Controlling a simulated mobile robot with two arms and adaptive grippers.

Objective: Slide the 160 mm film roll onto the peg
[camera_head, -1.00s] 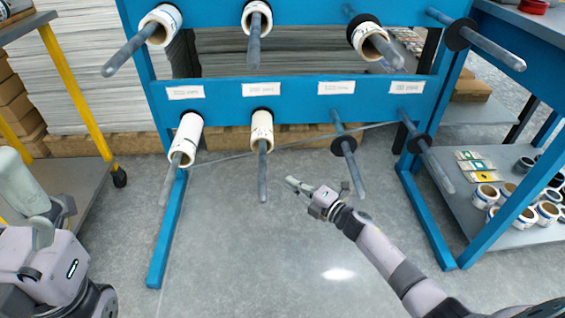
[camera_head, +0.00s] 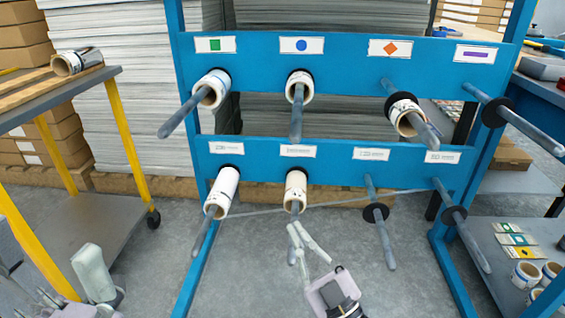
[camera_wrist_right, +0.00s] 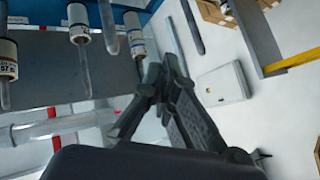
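No size can be read on the film rolls, so I cannot tell which is the 160 mm one. One white roll (camera_head: 77,62) lies alone on the cart at the left. On the blue rack, rolls sit on the green-square (camera_head: 211,91), blue-circle (camera_head: 299,89) and orange-diamond (camera_head: 405,119) pegs, and on two lower pegs (camera_head: 223,190) (camera_head: 296,188). The purple-bar peg (camera_head: 515,122) and two lower-right pegs (camera_head: 384,238) (camera_head: 466,237) are bare. My right gripper (camera_head: 295,226) is empty, its fingertips together, before the lower second peg; it also shows in the right wrist view (camera_wrist_right: 162,72).
The grey cart (camera_head: 85,205) with yellow posts stands left of the rack (camera_head: 345,62). A shelf at the right holds small rolls (camera_head: 526,273) and coloured cards (camera_head: 516,240). Pegs jut towards me. The floor before the rack is open.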

